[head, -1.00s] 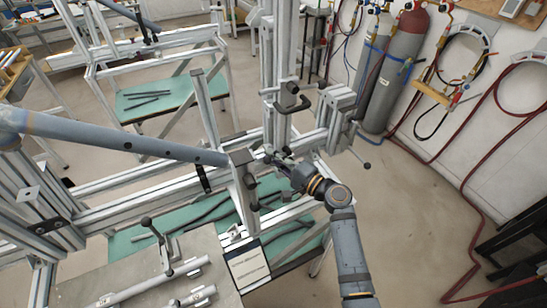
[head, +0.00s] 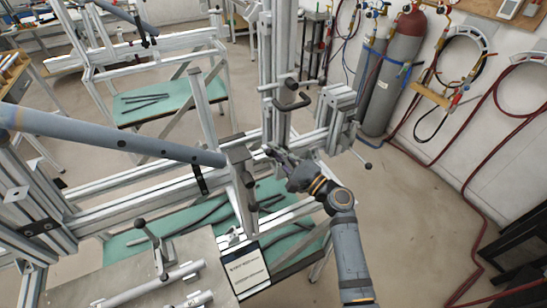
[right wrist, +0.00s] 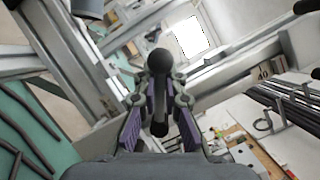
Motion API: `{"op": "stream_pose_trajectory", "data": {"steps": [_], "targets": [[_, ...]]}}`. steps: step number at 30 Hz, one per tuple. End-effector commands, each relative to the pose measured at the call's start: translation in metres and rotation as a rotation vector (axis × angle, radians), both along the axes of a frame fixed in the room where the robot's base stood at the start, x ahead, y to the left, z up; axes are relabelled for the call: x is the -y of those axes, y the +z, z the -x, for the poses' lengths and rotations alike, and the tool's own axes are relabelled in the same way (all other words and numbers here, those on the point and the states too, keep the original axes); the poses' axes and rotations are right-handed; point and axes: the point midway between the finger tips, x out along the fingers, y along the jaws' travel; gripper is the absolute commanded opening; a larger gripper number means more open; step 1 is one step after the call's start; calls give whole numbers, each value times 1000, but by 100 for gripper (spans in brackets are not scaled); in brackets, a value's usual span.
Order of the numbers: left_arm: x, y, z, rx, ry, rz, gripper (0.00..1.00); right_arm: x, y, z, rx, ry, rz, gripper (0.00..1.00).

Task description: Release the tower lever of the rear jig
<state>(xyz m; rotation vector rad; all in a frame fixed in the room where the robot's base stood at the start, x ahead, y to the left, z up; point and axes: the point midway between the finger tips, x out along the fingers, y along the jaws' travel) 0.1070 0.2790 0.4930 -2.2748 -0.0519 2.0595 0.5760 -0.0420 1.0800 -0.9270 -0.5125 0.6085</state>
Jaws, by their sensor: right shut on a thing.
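My right gripper (head: 272,155) comes in from the lower right and reaches the front jig's metal tower (head: 280,65) near its foot. In the right wrist view its purple-padded fingers (right wrist: 158,112) are shut on a dark lever with a round black ball knob (right wrist: 159,61). The knob stands up between the fingertips. In the head view the fingers hide most of this lever. A black bent handle (head: 293,103) sits higher on the tower, apart from the gripper. My left gripper is not in view.
A blue-grey tube (head: 100,138) crosses the jig from the left to a clamp block. Another ball-ended lever (head: 367,165) sticks out to the right. A second jig frame (head: 150,70) stands behind. Gas cylinders (head: 385,75) stand by the wall. The floor at right is mostly clear.

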Motion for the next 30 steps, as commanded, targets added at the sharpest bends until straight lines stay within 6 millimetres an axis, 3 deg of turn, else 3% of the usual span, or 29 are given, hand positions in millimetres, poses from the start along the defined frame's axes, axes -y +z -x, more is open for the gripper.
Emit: {"op": "stream_pose_trajectory", "data": {"steps": [12, 28, 29, 30], "targets": [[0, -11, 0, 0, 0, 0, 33, 5, 7, -2, -71, 2, -171, 0], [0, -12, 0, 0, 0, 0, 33, 6, 9, -2, -81, 1, -193, 0], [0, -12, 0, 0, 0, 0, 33, 6, 9, -2, -80, 1, -192, 13], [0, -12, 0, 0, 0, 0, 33, 6, 9, -2, -80, 1, -192, 18]]}}
